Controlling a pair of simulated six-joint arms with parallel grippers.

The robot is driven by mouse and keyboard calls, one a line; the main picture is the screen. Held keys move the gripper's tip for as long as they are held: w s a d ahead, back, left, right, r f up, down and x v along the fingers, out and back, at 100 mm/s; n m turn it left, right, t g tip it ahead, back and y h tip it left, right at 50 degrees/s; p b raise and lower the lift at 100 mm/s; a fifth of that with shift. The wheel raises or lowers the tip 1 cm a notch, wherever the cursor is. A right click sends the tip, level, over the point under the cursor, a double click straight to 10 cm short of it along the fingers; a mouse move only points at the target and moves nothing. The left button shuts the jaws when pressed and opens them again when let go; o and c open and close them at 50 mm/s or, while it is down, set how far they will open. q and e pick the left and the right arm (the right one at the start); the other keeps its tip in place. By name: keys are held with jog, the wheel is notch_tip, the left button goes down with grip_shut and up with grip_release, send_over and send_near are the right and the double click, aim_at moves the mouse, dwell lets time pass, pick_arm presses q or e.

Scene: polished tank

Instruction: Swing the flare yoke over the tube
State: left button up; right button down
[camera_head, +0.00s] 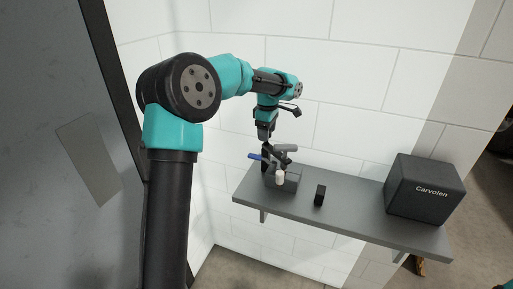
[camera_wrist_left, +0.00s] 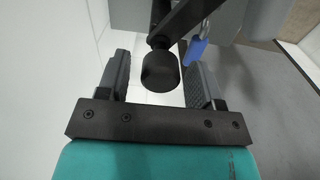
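The flaring tool (camera_head: 286,181) stands on the left end of a grey wall shelf, with grey and black parts on top and a blue lever (camera_head: 255,156) pointing left. A short white tube end (camera_head: 280,178) shows at its front. My left gripper (camera_head: 265,138) points down just above the tool. In the left wrist view a black knob (camera_wrist_left: 160,72) on a dark bar, apparently the yoke's handle, sits between the open fingers, with a gap on its left side. The blue lever also shows there (camera_wrist_left: 196,51). Which way the yoke is turned is unclear. My right gripper is out of view.
The grey shelf (camera_head: 352,205) also carries a small black block (camera_head: 320,194) at its middle and a large dark box marked Carvolen (camera_head: 427,190) at its right end. A white tiled wall (camera_head: 340,80) stands close behind. A grey panel (camera_head: 50,120) stands at the left.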

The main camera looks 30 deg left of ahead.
pick_arm(q)
jog(key=shift+r, duration=0.1)
jog(key=shift+r, duration=3.4)
jog(key=shift+a+f, duration=0.1)
